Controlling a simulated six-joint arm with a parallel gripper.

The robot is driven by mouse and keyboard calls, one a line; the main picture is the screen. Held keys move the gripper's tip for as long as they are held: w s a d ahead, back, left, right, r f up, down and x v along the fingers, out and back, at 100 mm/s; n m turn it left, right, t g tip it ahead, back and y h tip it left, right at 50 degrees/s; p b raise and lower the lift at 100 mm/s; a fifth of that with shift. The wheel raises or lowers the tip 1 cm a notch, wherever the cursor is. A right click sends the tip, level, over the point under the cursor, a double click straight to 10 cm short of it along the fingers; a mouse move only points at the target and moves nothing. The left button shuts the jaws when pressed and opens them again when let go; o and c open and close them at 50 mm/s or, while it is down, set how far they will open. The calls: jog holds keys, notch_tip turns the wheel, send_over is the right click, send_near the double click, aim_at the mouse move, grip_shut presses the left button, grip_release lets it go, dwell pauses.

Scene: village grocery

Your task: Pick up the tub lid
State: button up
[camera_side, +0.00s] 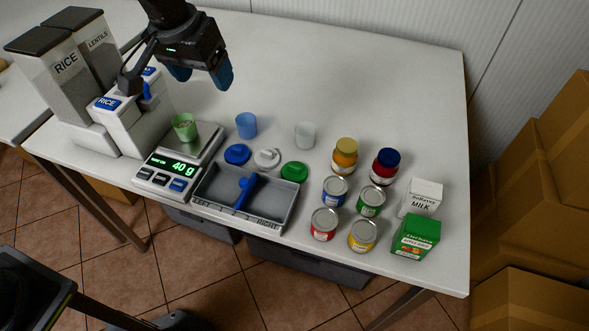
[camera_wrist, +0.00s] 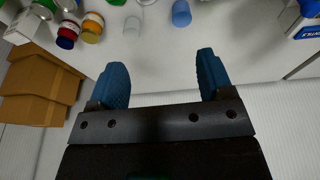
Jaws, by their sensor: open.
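Three round lids lie on the table in the side view: a blue lid (camera_side: 237,154), a white lid (camera_side: 267,158) and a green lid (camera_side: 294,171). Behind them stand a blue tub (camera_side: 246,125) and a clear whitish tub (camera_side: 305,134). A green tub (camera_side: 184,127) stands on the scale. My gripper (camera_side: 203,77) is open and empty, raised over the back of the table, apart from the lids. In the wrist view my gripper (camera_wrist: 160,70) has nothing between its blue fingers. The whitish tub (camera_wrist: 132,25) and blue tub (camera_wrist: 181,14) show beyond them.
The scale (camera_side: 160,173) reads 40 g. Several jars and cans, a milk carton (camera_side: 421,198) and a green box (camera_side: 416,236) stand right. Dispensers (camera_side: 62,68) stand left. The table's back is clear.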

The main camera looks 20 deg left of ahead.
jog(key=w+d+f, duration=0.4)
jog(key=d+f, duration=0.2)
jog(key=g, duration=0.1)
send_near(295, 167)
jog(key=f, duration=0.2)
jog(key=w+f, duration=0.1)
jog(key=shift+f, duration=0.4)
jog(key=shift+w+d+f, duration=0.1)
jog(key=shift+w+f, duration=0.1)
jog(key=shift+f, duration=1.35)
jog(key=shift+w+d+f, duration=0.1)
jog(key=shift+w+f, duration=0.1)
jog(key=shift+f, duration=1.3)
jog(key=c, duration=0.5)
jog(key=shift+c, duration=0.2)
jog(key=shift+r, duration=0.1)
